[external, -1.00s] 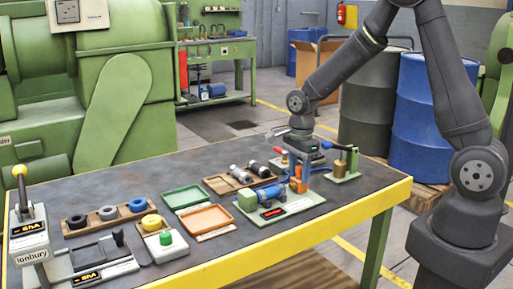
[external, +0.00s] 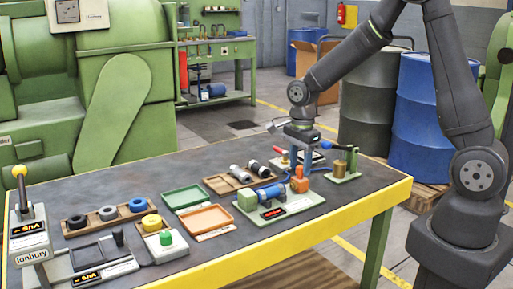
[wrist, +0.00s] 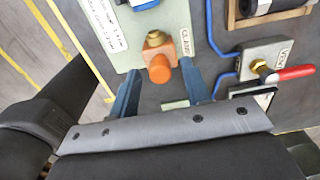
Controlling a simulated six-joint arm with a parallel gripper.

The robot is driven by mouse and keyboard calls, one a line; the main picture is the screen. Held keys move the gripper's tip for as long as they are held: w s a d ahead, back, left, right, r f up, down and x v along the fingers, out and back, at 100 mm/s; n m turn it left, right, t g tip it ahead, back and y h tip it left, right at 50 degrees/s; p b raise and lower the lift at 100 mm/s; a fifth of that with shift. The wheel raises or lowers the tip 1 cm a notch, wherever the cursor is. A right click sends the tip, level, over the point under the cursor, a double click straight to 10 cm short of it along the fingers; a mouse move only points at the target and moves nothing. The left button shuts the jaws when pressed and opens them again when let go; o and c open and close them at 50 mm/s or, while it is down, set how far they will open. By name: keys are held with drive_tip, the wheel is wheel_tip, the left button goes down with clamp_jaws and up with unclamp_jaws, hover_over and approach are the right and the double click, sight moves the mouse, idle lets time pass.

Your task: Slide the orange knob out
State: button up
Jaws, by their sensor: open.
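The orange knob (external: 299,184) stands at the right end of the blue cylinder (external: 265,193) on a pale green base plate (external: 302,206). In the wrist view the orange knob (wrist: 159,70) has a brass-coloured piece (wrist: 155,38) beside it and a "CLAMP" label next to it. My gripper (wrist: 160,67) is open, with one blue finger on each side of the knob in that view. I see gaps between the fingers and the knob, and cannot tell how far above it the tips are. In the external view my gripper (external: 304,160) points down just behind the knob.
A red-handled valve (wrist: 275,72) lies to the right in the wrist view, with blue tubing beside it. A brass-topped fixture (external: 344,168) stands right of the knob. Trays, including an orange one (external: 206,219), lie to the left. The table's yellow edge (external: 330,222) is in front.

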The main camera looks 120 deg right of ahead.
sight(300, 166)
drive_tip(key=shift+r, duration=3)
drive_tip(key=shift+f, duration=4.15)
drive_tip(key=shift+r, duration=0.15)
